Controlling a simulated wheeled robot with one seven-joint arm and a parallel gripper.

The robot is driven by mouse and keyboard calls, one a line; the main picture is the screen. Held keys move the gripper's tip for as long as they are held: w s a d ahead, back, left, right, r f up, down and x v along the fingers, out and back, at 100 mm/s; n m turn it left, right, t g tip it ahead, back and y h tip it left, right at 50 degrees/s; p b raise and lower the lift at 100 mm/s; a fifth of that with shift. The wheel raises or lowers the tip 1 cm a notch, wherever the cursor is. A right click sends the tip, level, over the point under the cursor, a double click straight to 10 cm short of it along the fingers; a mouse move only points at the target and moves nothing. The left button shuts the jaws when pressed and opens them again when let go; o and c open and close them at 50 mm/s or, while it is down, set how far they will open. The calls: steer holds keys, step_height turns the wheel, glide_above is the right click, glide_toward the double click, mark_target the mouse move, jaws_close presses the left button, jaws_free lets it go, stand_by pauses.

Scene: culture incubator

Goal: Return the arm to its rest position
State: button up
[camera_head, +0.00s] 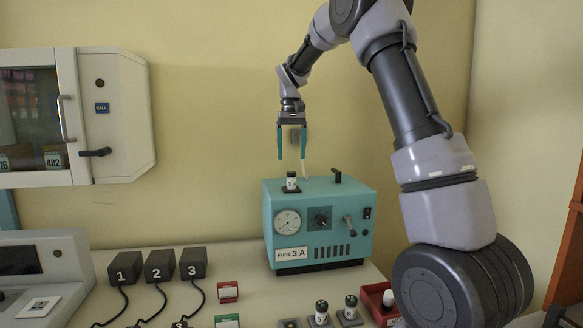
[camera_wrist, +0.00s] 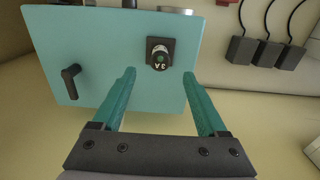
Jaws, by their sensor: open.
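My gripper (camera_head: 292,143) hangs from my raised arm above the teal box labelled FUSE 3 A (camera_head: 330,250), with its two teal fingers pointing down. The fingers are apart and nothing is between them. In the wrist view my gripper (camera_wrist: 160,95) shows both fingers spread over the teal top. A small fuse (camera_head: 291,180) with a white and black body stands upright in a dark holder on top of the box. It also shows in the wrist view (camera_wrist: 159,58), its end marked 3A, ahead of and between the fingertips. A gap separates the gripper from it.
A white incubator cabinet (camera_head: 115,125) is on the wall at left. Black blocks numbered 1, 2 and 3 (camera_head: 159,266) with cables sit on the bench (camera_head: 255,285). Small fuses (camera_head: 321,310) and a red tray (camera_head: 376,297) are at front right. An L-shaped black handle (camera_wrist: 71,80) rises from the box top.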

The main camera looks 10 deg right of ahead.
steer(key=shift+r, duration=1)
steer(key=shift+s+r, duration=0.1)
steer(key=s+d+r+m+t+y, duration=0.1)
steer(key=s+d+r, duration=0.1)
steer(key=s+r, duration=0.35)
steer(key=s+d+r+m+t, duration=0.1)
steer(key=s+d+r+t, duration=0.1)
steer(key=s, duration=0.7)
steer(key=s+d+f+m+t, duration=0.1)
steer(key=s+f+t, duration=0.1)
steer(key=s, duration=0.7)
steer(key=s+f+m+t+y, duration=0.1)
steer(key=s+f+t, duration=0.1)
steer(key=s, duration=0.7)
steer(key=shift+s+d, duration=0.2)
steer(key=shift+d, duration=0.2)
steer(key=shift+f, duration=0.1)
